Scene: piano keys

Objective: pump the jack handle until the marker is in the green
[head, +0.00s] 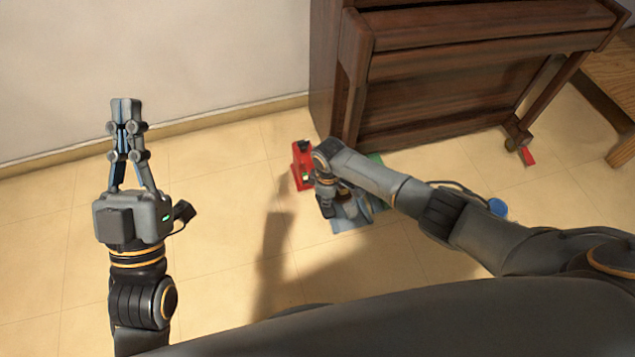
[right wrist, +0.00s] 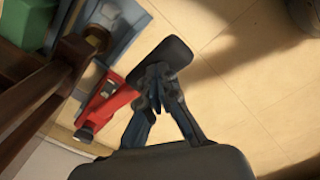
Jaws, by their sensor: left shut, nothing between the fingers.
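The red jack (head: 301,172) stands on the floor beside the piano's front left leg, with a dark top and a small light and green patch on its side. It also shows in the right wrist view (right wrist: 107,101), left of the fingers. My right gripper (head: 340,205) points down just right of the jack. In the right wrist view its fingers (right wrist: 157,88) come close together beneath a dark rounded bar (right wrist: 160,62); whether they grip it is unclear. I cannot make out the handle or the marker's reading. My left gripper (head: 126,112) is shut, empty and raised at the left.
The brown piano (head: 450,85) stands against the wall. A green object (right wrist: 25,20) sits near the piano leg. A red wedge (head: 528,156) and a blue round thing (head: 497,207) lie right. Floor at left is clear.

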